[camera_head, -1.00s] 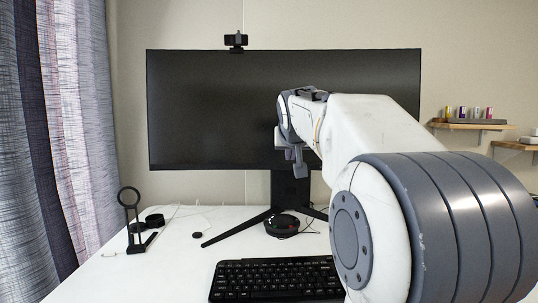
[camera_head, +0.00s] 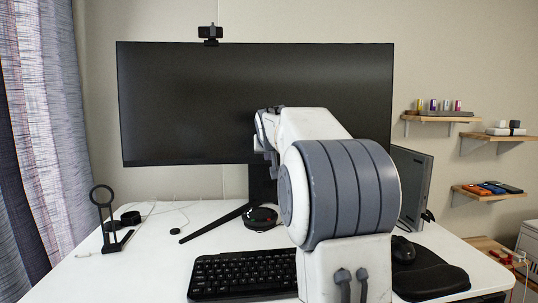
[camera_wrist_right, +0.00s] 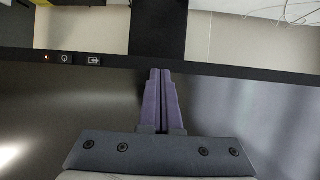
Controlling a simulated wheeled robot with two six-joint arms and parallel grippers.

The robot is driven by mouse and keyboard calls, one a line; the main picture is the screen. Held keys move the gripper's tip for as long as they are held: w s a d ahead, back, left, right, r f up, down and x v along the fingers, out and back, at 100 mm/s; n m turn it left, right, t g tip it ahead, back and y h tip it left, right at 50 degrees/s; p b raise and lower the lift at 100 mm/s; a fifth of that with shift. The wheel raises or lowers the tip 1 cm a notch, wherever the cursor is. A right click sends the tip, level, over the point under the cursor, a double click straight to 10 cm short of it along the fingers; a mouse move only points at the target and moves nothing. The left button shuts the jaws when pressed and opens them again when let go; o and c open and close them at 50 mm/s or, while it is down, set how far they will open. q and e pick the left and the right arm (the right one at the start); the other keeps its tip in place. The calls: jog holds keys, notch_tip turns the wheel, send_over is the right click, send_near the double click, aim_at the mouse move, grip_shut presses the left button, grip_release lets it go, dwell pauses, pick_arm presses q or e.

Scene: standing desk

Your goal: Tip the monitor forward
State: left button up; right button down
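The monitor (camera_head: 190,105) is a wide black screen, standing nearly upright on its black stand (camera_head: 262,183) at the back of the desk. My right arm reaches to the lower middle of the screen; its gripper (camera_head: 271,153) is largely hidden behind the arm in the head view. In the right wrist view my right gripper (camera_wrist_right: 160,72) has its two fingers together with nothing between them. Their tips lie over the monitor's lower bezel (camera_wrist_right: 235,69), in line with the stand (camera_wrist_right: 158,28). I cannot tell whether they touch. My left gripper is not in view.
A webcam (camera_head: 210,34) sits on the monitor's top edge. A keyboard (camera_head: 243,273), a round black device (camera_head: 261,218), a mouse (camera_head: 402,250) and a black ring stand (camera_head: 105,220) are on the white desk. A dark grey box (camera_head: 413,187) stands right of the monitor.

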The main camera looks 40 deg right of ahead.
jog(key=shift+w, duration=0.1)
jog(key=shift+x, duration=1.1)
jog(key=shift+w+d+f+p, duration=0.1)
jog(key=shift+w+d+p, duration=0.05)
jog(key=shift+p, duration=0.15)
jog(key=shift+p+x, duration=0.3)
jog(key=shift+x, duration=1.05)
jog(key=shift+b+v, duration=0.65)
jog(key=shift+v, duration=1.85)
